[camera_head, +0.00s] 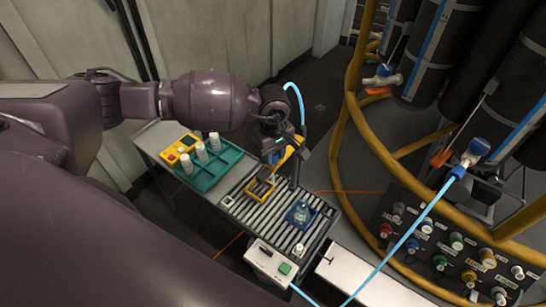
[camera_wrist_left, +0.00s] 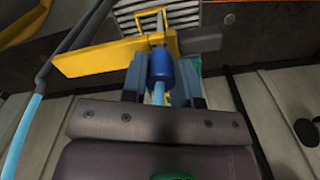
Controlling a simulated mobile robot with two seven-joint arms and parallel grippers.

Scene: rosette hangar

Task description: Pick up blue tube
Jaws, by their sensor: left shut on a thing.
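My left gripper (camera_head: 277,154) hangs over the far end of the roller table. In the left wrist view, its two grey-blue fingers are shut on the blue end fitting (camera_wrist_left: 162,66) of the blue tube (camera_wrist_left: 158,93). A yellow bracket (camera_wrist_left: 110,55) lies just beyond the fitting; I cannot tell whether they touch. In the head view, a light-blue tube (camera_head: 292,89) loops up behind the left wrist. The gripped fitting is mostly hidden by the gripper there. My right gripper is not in view.
The roller table (camera_head: 249,210) carries a blue holder (camera_head: 301,213) with a clear vessel. A teal tray (camera_head: 203,181) holds white bottles. Another light-blue tube (camera_head: 412,228) runs across the front from a cylinder valve. Yellow rails (camera_head: 347,135) and a connector panel (camera_head: 405,251) stand right.

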